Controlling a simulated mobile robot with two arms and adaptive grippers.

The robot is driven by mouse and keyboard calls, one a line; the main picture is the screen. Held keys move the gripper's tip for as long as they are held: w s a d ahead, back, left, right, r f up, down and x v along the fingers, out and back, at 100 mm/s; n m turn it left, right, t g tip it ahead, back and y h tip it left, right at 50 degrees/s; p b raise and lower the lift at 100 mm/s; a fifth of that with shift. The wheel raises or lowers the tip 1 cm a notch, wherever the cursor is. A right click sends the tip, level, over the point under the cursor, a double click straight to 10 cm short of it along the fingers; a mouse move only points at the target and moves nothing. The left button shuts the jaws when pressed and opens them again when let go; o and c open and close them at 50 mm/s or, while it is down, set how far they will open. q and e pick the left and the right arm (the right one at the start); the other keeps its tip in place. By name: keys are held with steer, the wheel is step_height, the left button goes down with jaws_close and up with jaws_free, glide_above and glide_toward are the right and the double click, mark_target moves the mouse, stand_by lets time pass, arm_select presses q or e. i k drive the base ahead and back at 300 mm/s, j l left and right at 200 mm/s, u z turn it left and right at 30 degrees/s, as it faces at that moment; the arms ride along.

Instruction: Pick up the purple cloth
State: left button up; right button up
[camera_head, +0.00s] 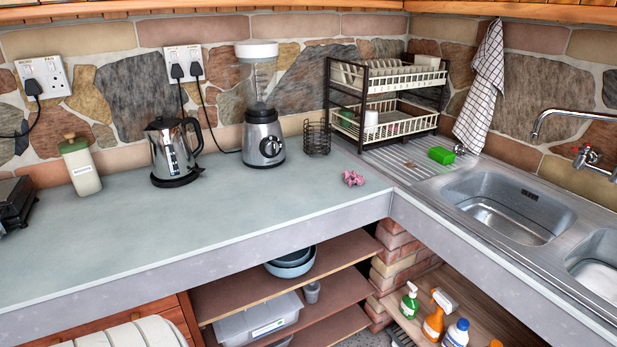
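A small crumpled purple-pink cloth (353,178) lies on the grey countertop (225,222). It is near the inner corner, left of the sink's drainboard and in front of the black wire holder. It stands clear of other things. Neither of my grippers shows in the head view.
A blender (262,135), a steel kettle (172,150) and a wire holder (317,138) stand along the stone wall behind the cloth. A dish rack (385,98) and green sponge (441,155) are right of it, by the sink (508,205). The counter front is clear.

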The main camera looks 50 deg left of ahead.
mark_target(353, 176)
steer(key=u, duration=1.25)
steer(key=i, duration=0.1)
